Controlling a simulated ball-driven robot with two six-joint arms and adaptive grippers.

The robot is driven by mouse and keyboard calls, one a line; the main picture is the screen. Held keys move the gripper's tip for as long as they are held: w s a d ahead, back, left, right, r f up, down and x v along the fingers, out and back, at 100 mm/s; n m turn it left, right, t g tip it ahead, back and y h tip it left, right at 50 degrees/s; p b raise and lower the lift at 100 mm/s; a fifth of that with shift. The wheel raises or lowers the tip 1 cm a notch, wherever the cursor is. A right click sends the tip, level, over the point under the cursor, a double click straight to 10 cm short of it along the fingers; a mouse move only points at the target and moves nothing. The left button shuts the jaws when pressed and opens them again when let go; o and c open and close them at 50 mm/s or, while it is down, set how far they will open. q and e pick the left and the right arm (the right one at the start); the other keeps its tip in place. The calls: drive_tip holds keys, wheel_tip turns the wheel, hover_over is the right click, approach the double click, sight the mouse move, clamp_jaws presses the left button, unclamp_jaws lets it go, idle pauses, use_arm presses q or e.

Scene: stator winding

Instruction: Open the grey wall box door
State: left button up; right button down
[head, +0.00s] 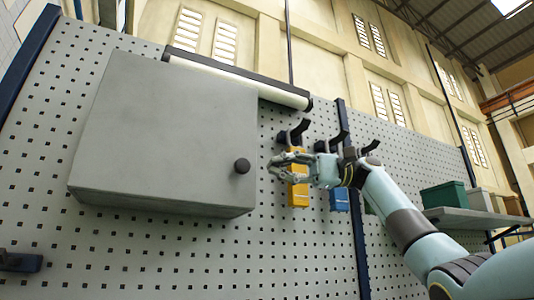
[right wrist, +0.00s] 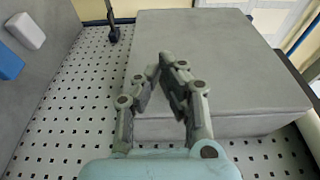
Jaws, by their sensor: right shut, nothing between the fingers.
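The grey wall box (head: 165,125) is fixed to the perforated panel at the left of the head view. Its door looks closed flat against the body. A dark round knob (head: 242,166) sits near the door's lower right corner. My right gripper (head: 274,167) is just right of the knob, apart from it in the picture, with its fingers shut and empty. In the right wrist view the closed fingers (right wrist: 166,66) appear in front of the grey box (right wrist: 225,50); the knob does not show there. My left gripper is not in view.
A yellow item (head: 298,188) and a blue item (head: 339,200) hang on the panel behind my right gripper, below black hooks (head: 293,134). A lamp bar (head: 240,80) runs above the box. A shelf (head: 475,217) with a green bin (head: 444,195) is at right.

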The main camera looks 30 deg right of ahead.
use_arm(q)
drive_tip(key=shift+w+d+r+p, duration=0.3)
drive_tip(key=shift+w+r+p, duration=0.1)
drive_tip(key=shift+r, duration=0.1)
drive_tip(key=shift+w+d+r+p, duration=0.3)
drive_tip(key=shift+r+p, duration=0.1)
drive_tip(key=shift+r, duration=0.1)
use_arm(e)
drive_tip(key=s+a, duration=0.2)
drive_tip(key=a, duration=0.3)
drive_tip(key=shift+s, duration=0.4)
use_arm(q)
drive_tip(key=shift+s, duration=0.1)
use_arm(e)
drive_tip(key=shift+d, duration=0.1)
